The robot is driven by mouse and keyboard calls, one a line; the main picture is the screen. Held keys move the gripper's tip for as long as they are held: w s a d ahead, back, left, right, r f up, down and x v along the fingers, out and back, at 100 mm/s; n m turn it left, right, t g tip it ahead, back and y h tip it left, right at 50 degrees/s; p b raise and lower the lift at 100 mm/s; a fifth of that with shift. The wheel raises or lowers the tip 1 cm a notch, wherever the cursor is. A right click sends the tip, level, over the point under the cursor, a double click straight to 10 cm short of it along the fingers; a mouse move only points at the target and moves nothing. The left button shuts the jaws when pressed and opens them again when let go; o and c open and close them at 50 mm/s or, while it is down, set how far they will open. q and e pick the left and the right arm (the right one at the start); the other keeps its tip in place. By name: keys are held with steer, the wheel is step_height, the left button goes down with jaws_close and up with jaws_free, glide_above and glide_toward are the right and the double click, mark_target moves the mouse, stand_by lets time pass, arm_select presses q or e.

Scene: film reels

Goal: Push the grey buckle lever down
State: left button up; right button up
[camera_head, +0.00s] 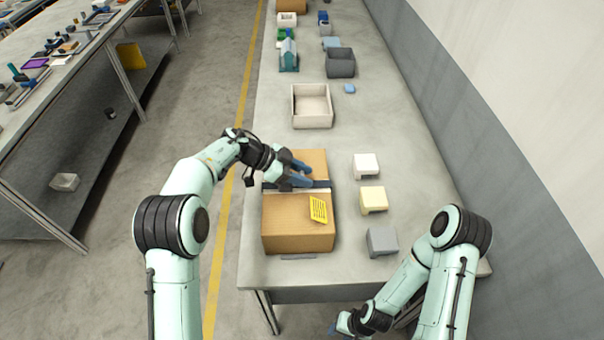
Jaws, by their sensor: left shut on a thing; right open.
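A brown cardboard box (290,230) stands on the near part of the table. A dark strap (322,184) runs across its top, with a lighter band beside it on the left. My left gripper (305,175) is over the strap from the left, its blue fingers low at the box top. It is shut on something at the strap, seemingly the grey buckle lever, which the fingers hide. I cannot make out the lever's angle. My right gripper (336,329) is low at the bottom edge, in front of the table, open and only partly visible.
A yellow label (318,209) is on the box. White (366,165), cream (373,199) and grey (382,241) blocks stand to its right. An open pale bin (311,106) and a dark grey bin (340,63) stand farther back. A wall runs along the right.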

arm_select(q)
steer(key=o, duration=1)
steer(key=shift+c, duration=0.2)
steer(key=v, duration=1.3)
steer(key=shift+a, duration=0.25)
steer(key=shift+r, duration=0.1)
